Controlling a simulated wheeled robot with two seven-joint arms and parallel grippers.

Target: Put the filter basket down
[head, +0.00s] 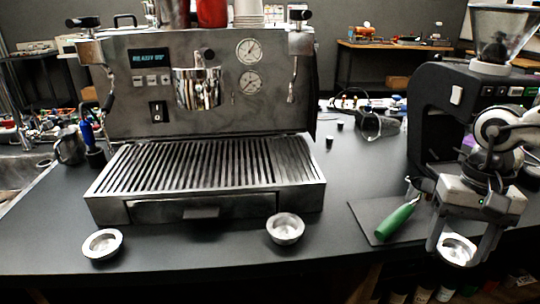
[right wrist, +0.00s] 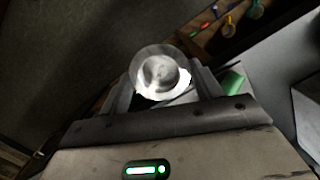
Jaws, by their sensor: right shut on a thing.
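My right gripper (head: 458,254) is shut on a metal filter basket (head: 457,249), at the right of the head view near the counter's front edge. The basket also shows in the right wrist view (right wrist: 160,72), gripped between the two fingers, its round rim facing the camera. Two similar round metal pieces rest on the counter: one at the left front (head: 102,244), one (head: 285,228) in front of the espresso machine's right corner. A green-handled tool (head: 396,222) lies on a dark mat (head: 362,214) just left of my right gripper. My left gripper is not in view.
The espresso machine (head: 205,205) with its slatted drip tray fills the left and middle of the counter. A black grinder (head: 432,120) stands behind my right arm. A metal pitcher (head: 70,147) is at far left. The front strip of counter between the two round pieces is bare.

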